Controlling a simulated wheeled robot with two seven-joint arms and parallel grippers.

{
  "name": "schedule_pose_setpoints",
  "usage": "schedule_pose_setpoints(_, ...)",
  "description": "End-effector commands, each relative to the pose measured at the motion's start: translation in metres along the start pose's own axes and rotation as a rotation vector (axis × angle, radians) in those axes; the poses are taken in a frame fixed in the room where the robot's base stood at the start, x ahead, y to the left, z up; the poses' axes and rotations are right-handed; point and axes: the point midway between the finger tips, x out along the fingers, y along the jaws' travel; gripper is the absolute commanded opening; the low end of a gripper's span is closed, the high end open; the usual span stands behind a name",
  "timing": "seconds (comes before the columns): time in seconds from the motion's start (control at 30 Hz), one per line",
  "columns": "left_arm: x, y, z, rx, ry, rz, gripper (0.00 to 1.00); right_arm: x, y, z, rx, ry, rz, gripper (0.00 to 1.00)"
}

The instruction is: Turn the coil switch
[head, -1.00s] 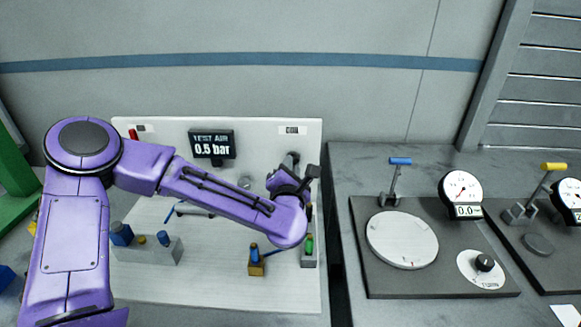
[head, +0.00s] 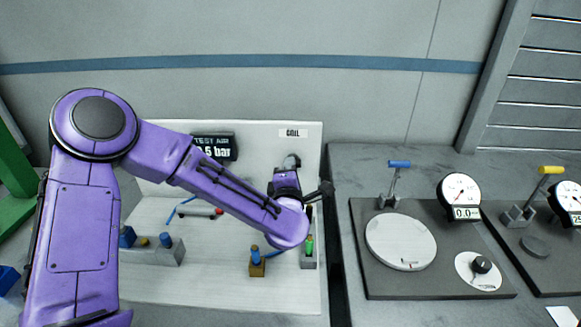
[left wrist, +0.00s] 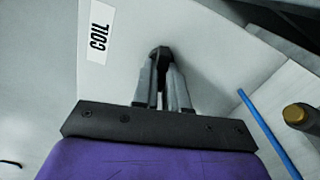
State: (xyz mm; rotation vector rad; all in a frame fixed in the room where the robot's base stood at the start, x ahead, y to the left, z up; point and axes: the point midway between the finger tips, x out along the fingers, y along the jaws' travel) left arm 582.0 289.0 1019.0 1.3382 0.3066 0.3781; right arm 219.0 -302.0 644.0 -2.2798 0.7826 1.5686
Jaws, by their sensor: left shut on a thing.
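The white upright panel has a COIL label (head: 293,133) near its top right corner; the label also shows in the left wrist view (left wrist: 98,38). My left gripper (head: 290,163) is at the panel just below that label. In the left wrist view its fingers (left wrist: 163,75) are close together, shut on a small dark coil switch (left wrist: 161,52) on the panel. The fingers hide most of the switch, so its angle cannot be read. My right gripper is not in view.
A test air display (head: 213,147) is partly behind my left arm. A grey block with blue parts (head: 166,252), a brown block with a blue top (head: 257,266) and a green part (head: 309,246) stand on the white base. A gauge bench (head: 440,280) is to the right.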

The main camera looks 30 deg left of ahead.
Motion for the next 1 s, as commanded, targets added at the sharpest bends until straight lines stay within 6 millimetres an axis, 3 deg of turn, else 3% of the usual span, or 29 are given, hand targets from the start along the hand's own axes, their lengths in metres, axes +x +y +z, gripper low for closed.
schedule_pose_setpoints(0.4,-0.0003,0.0006,0.0002,0.196,-0.001,-0.001,0.0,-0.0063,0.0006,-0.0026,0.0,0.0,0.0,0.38)
schedule_pose_setpoints(0.97,-0.0004,-0.0001,0.0002,0.227,-0.001,-0.002,0.0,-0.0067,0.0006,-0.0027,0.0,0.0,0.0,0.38)
schedule_pose_setpoints(1.0,-0.0004,0.0,0.0002,0.227,-0.001,-0.002,0.23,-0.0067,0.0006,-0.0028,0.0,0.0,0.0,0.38)
